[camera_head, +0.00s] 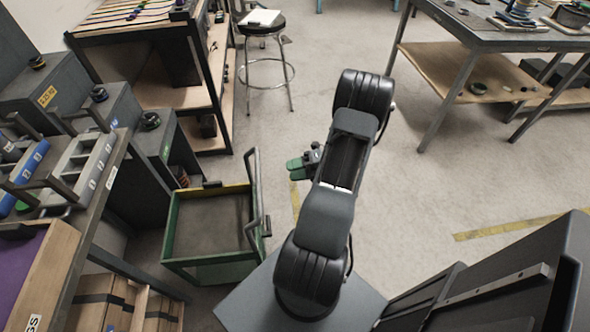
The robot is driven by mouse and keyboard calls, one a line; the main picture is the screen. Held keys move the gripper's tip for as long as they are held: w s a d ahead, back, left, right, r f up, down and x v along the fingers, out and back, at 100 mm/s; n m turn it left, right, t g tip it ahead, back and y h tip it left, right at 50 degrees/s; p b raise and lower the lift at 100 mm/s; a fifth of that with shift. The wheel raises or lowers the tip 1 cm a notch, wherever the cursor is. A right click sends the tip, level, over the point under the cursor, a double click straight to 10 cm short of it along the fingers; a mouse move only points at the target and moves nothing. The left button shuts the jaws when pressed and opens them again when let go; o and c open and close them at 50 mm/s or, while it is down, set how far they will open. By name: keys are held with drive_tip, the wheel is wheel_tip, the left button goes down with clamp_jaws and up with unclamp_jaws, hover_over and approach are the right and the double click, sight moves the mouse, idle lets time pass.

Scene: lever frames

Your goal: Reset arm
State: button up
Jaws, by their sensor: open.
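My arm is folded above my base in the middle of the head view. My gripper (293,168) sticks out to the left of the arm, with two green fingertips a little apart. It is open, and I see nothing between the fingers. It hangs over bare floor, touching nothing that I can see. Part of the wrist is hidden behind the arm link.
A green cart (212,262) stands left of my arm. Grey lever frames (80,168) and a blue cylinder (32,160) are at the left. A stool (262,27) stands behind. A table (480,40) is at the upper right. Floor on the right is clear.

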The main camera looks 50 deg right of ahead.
idle(0.6)
drive_tip(key=s+a+f+n+g, duration=0.25)
drive_tip(key=s+n+g, duration=0.2)
drive_tip(key=n, duration=0.65)
drive_tip(key=w+a+r+n+h+p, duration=0.1)
drive_tip(key=a+r+n+h+p, duration=0.3)
drive_tip(key=r+n, duration=0.7)
drive_tip(key=w+a+r+n+g+h+p, duration=0.1)
drive_tip(key=a+r+n+h+p, duration=0.3)
drive_tip(key=a+r+n, duration=0.5)
drive_tip(key=w+a+r+n+h+p, duration=0.1)
drive_tip(key=a+r+n+h+p, duration=0.2)
drive_tip(key=a+r+n, duration=0.4)
wheel_tip(320, 180, up, 6)
drive_tip(key=n+h, duration=0.1)
drive_tip(key=n, duration=0.4)
drive_tip(key=shift+f+n+g+p, duration=0.15)
drive_tip(key=shift+n+g+p, duration=0.2)
drive_tip(key=shift+n+p, duration=0.05)
